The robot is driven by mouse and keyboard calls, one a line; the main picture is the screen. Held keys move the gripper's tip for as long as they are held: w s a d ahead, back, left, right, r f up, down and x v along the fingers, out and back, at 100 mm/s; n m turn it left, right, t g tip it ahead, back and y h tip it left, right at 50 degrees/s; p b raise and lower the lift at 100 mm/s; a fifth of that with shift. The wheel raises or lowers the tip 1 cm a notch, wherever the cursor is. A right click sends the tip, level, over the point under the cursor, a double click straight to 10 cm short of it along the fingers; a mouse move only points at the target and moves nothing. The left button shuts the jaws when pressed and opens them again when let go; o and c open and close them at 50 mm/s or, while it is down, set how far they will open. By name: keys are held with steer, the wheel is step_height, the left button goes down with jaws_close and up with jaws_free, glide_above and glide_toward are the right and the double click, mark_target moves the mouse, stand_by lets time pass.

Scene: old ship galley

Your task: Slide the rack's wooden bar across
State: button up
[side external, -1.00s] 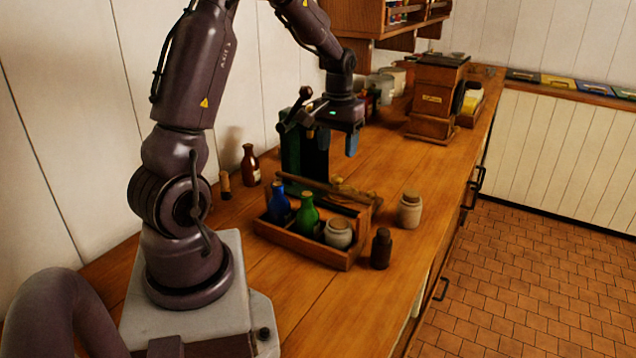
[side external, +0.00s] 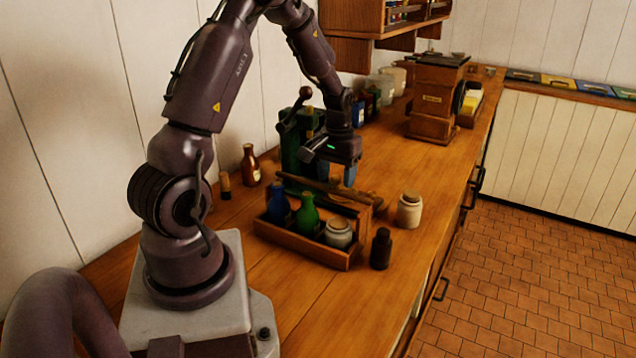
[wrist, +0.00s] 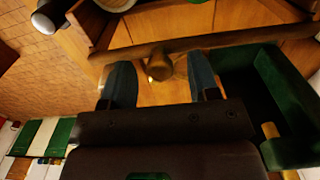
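The wooden rack (side external: 295,243) stands on the counter holding a blue bottle (side external: 278,203), a green bottle (side external: 307,214) and a pale jar (side external: 338,233). Its round wooden bar (side external: 318,187) runs along the top; the bar also crosses the wrist view (wrist: 220,40). A short wooden knob (wrist: 160,66) sticks out from the bar towards my gripper. My gripper (side external: 337,176) is open just above and behind the bar. In the wrist view its blue fingers (wrist: 162,86) lie on either side of the knob, with gaps showing. Contact with the bar cannot be told.
A green machine (side external: 291,150) with a crank stands close behind the rack, and close to the right finger in the wrist view (wrist: 232,75). A dark bottle (side external: 381,248) and a corked jar (side external: 409,210) stand right of the rack.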

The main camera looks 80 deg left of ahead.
steer(key=c, duration=0.8)
steer(key=shift+s+d, duration=1.4)
steer(key=shift+d, duration=0.05)
steer(key=shift+c, duration=0.2)
steer(key=o, duration=0.9)
steer(key=shift+r, duration=0.1)
step_height(320, 180, up, 7)
steer(key=shift+f, duration=0.1)
